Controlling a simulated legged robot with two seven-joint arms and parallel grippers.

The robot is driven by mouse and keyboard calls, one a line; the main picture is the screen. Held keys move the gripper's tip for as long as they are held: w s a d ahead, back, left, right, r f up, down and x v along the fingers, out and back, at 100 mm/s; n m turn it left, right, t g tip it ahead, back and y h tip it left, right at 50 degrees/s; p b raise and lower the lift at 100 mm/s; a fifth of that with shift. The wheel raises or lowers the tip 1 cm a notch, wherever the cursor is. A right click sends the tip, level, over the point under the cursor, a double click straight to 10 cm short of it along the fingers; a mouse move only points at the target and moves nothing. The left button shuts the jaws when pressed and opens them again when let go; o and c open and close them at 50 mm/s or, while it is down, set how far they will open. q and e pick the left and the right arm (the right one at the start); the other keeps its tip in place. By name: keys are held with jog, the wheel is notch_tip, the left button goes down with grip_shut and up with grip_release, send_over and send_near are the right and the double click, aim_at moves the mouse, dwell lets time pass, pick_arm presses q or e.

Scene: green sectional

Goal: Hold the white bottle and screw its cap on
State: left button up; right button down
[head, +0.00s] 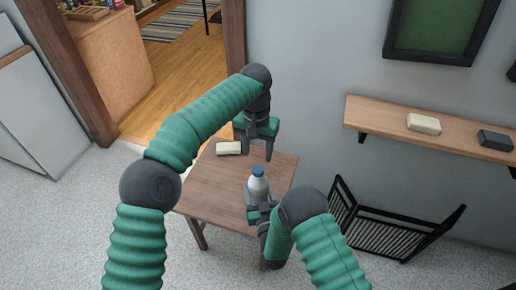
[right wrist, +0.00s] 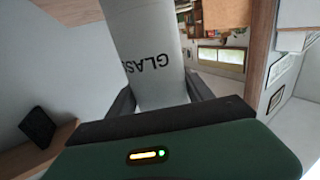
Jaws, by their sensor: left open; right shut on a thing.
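The white bottle (head: 257,187) stands upright over the small wooden table, with a blue cap (head: 258,170) on its top. I cannot tell whether the cap is tight. My right gripper (head: 259,208) is shut on the bottle's lower part. In the right wrist view the bottle (right wrist: 148,50), with dark lettering, sits between the fingers of the right gripper (right wrist: 160,98); its cap is out of that view. My left gripper (head: 258,150) is open and empty, fingers pointing down, above and behind the cap and apart from it in the picture.
The wooden table (head: 205,185) is mostly bare; a cream block (head: 229,148) lies at its back left. A wall shelf (head: 375,113) at right bears a pale block (head: 424,124) and a dark block (head: 495,139). A black rack (head: 390,230) stands right of the table.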

aim_at(258, 168)
pick_arm(q)
jog(key=n, duration=0.6)
jog(key=shift+r, duration=0.2)
jog(key=n, duration=0.3)
jog(key=shift+r+n, duration=0.1)
jog(key=shift+n, duration=0.3)
jog(key=n, duration=0.5)
jog(key=shift+s+d+r, duration=0.1)
jog(key=shift+r, duration=0.1)
jog(key=n, duration=0.3)
jog(key=shift+f, duration=3.95)
